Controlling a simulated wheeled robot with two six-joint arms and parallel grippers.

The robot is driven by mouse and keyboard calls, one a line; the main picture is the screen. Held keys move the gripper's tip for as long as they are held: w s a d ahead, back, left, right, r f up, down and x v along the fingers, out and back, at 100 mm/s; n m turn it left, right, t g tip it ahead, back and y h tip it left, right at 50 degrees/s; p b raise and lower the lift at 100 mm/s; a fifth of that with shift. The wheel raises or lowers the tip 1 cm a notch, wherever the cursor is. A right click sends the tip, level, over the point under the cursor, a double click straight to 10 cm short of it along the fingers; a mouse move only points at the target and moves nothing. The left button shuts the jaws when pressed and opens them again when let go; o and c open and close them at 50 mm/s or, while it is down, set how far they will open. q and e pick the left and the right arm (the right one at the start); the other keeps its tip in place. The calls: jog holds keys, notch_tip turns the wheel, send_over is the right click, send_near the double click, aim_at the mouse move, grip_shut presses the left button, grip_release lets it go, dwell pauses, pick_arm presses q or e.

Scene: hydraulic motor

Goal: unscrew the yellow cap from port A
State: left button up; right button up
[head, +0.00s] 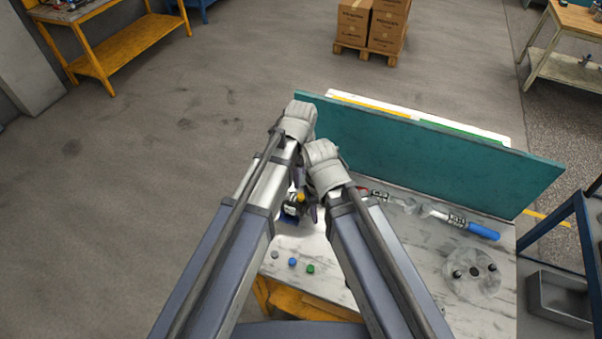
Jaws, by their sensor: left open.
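A small dark motor (290,211) stands on the bench, partly hidden by my arms. A yellow cap (301,197) shows at its upper right; the port lettering is too small to read. My left gripper (306,205) is open, right by the yellow cap. I cannot tell whether its fingers touch the cap. My right arm comes in beside the left one, and its gripper is hidden behind the arm links.
Grey, blue and green caps (292,262) lie on the bench (330,262) in front of the motor. A teal panel (430,155) closes off the back.

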aim_at(301, 195)
pick_arm(q)
jog(key=shift+f+b, duration=4.4)
jog(key=shift+f, duration=0.1)
jog(key=shift+c, duration=0.4)
grip_shut()
jog(key=n, duration=0.4)
jog(key=shift+r+n, duration=0.1)
jog(key=shift+n, duration=0.8)
